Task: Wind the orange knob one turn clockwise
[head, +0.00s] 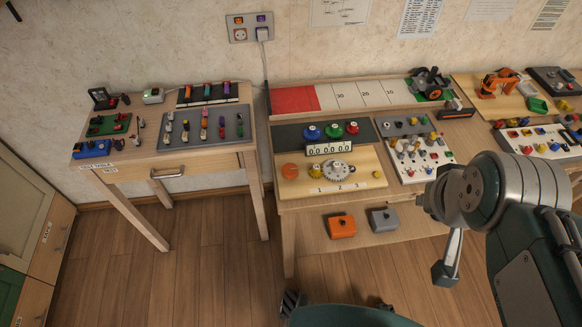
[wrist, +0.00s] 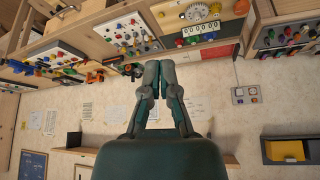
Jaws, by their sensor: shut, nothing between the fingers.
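The orange knob (head: 290,171) is a round disc at the left of a light wooden panel (head: 372,160) on the middle bench. A yellow knob and a pale toothed dial (head: 336,171) sit to its right, above the numbers 1, 2, 3. In the wrist view, which is upside down, the orange knob (wrist: 241,7) shows at the top edge. My gripper (wrist: 159,66) is shut and empty, its fingertips together. It is well apart from the orange knob, with the wall behind it in that view. In the head view my arm is at the right, far from the knob.
A counter (head: 329,149) and red, green and blue knobs stand behind the panel. A white board (head: 420,160) with several small knobs is to its right. Orange (head: 341,227) and grey (head: 383,220) boxes lie below. A side table (head: 165,160) stands left; open floor lies between.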

